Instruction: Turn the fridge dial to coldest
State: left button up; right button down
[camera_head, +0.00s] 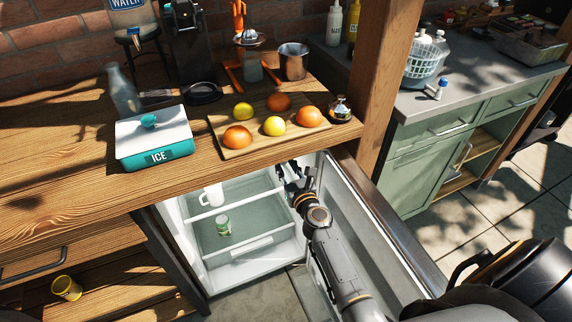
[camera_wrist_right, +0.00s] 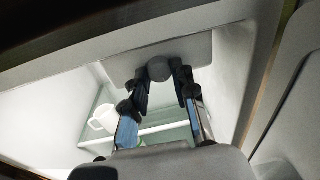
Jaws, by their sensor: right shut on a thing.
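The small fridge (camera_head: 190,233) under the wooden counter stands open, its door (camera_head: 385,225) swung out to the right. The dial (camera_wrist_right: 160,69) is a round dark-grey knob on a pale panel (camera_wrist_right: 200,50) at the top inside the fridge, seen in the right wrist view. My right gripper (camera_wrist_right: 160,80) reaches up into the fridge with its fingertips closed on both sides of the dial. In the head view this gripper (camera_head: 290,172) is at the fridge's upper right, and the dial is hidden there. The dial's markings are not visible. My left gripper is out of view.
Inside the fridge are a white mug (camera_head: 213,195) and a green can (camera_head: 223,226) on shelves. The counter edge is close above my gripper. A fruit board (camera_head: 230,149), an ICE box (camera_head: 153,146) and a bell (camera_head: 340,110) stand on the counter.

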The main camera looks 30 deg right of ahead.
jog(key=shift+m+p, duration=0.45)
jog(key=shift+m, duration=0.55)
jog(key=shift+y, duration=0.3)
jog(key=c, duration=1.3)
grip_release()
jog(key=shift+c, duration=0.2)
jog(key=s, duration=0.4)
jog(key=s+a, duration=0.1)
jog(key=s, duration=0.3)
jog(key=s+r, duration=0.1)
jog(key=s, duration=0.3)
jog(key=shift+a+r, duration=0.1)
jog(key=shift+a, duration=0.1)
